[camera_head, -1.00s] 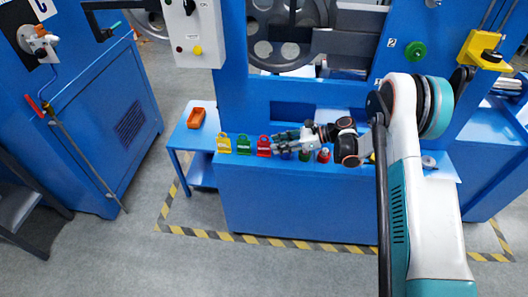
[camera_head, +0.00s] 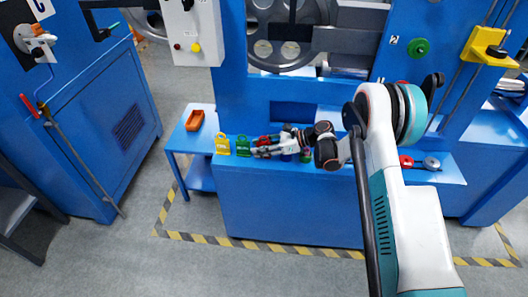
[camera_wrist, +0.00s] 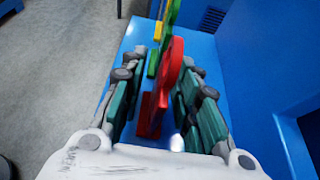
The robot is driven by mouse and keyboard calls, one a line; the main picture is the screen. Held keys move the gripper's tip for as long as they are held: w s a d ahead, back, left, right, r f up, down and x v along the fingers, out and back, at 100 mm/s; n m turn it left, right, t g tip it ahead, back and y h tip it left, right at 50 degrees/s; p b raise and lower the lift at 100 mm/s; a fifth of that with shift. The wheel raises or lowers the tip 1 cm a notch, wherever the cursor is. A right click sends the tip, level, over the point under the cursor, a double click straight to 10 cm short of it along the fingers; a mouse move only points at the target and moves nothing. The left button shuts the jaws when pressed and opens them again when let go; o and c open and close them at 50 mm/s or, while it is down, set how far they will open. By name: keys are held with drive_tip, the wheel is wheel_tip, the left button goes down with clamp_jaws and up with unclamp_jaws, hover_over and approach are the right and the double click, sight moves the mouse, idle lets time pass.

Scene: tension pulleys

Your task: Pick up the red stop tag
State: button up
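The red stop tag (camera_head: 264,140) stands upright on the blue ledge (camera_head: 340,183), partly hidden by my gripper (camera_head: 258,152) in the head view. In the wrist view the red tag (camera_wrist: 171,75) is edge-on between the two fingers of my gripper (camera_wrist: 160,85). A gap shows on each side of it, so the gripper is open around the tag and not clamped on it. The green tag (camera_head: 243,147) and yellow tag (camera_head: 222,145) stand in a row to its left.
An orange tray (camera_head: 195,120) sits on the small side table at left. A green-based item (camera_head: 305,156) stands under my wrist, and a red item (camera_head: 405,162) and a grey round part (camera_head: 431,163) lie further right. The blue machine wall rises behind the ledge.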

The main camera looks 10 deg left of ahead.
clamp_jaws()
drive_tip(key=shift+r, duration=0.1)
wheel_tip(320, 180, up, 20)
drive_tip(key=p, duration=0.7)
